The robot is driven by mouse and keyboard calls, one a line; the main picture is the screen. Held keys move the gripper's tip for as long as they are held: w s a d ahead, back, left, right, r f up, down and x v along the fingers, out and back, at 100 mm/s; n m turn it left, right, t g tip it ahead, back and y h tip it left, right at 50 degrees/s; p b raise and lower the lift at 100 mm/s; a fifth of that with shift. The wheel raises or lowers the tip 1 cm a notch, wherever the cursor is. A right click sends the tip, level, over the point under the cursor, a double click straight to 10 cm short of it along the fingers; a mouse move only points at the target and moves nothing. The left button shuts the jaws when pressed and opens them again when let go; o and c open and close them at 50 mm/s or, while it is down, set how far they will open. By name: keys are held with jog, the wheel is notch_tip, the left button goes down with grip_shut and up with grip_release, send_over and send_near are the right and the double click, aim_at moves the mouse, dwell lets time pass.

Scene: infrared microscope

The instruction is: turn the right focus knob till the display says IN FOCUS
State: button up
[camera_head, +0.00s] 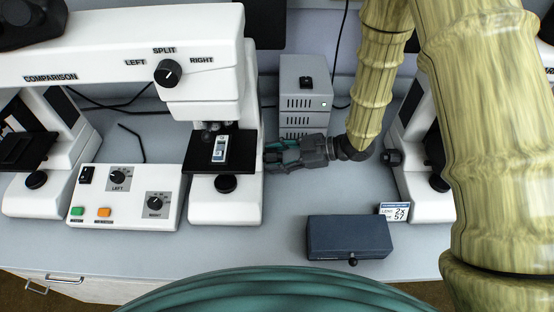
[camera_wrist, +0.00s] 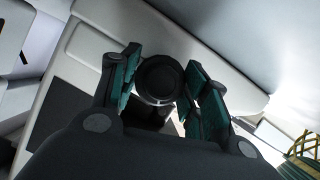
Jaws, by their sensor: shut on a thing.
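My gripper (camera_head: 276,154) reaches leftward to the right side of the white right-hand stand of the comparison microscope (camera_head: 225,200). In the wrist view its teal-padded fingers (camera_wrist: 166,84) are either side of a round black knob (camera_wrist: 159,76) on the white side wall. The fingers are shut on this knob. In the head view the knob is hidden by the gripper. I see no display reading IN FOCUS in either view.
A grey box with a green light (camera_head: 306,85) stands behind my gripper. A dark box (camera_head: 349,238) and a small card (camera_head: 394,211) lie at the front right. Another white microscope (camera_head: 407,155) stands at the right, partly behind my arm. A control panel (camera_head: 126,197) is at the left.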

jog(key=n+b, duration=0.1)
jog(key=n+t+b, duration=0.1)
jog(key=b, duration=0.1)
jog(key=shift+f+t+y, duration=0.3)
jog(key=n+t+b, duration=0.1)
jog(key=n+b, duration=0.1)
jog(key=b, duration=0.1)
jog(key=shift+r+n+b, duration=0.15)
jog(key=shift+n+b, duration=0.15)
jog(key=shift+b, duration=0.05)
jog(key=shift+s, duration=0.1)
jog(key=o, duration=1)
jog(key=shift+d+r, duration=0.1)
jog(key=v, duration=0.7)
jog(key=shift+s+d, duration=0.15)
jog(key=shift+d, duration=0.05)
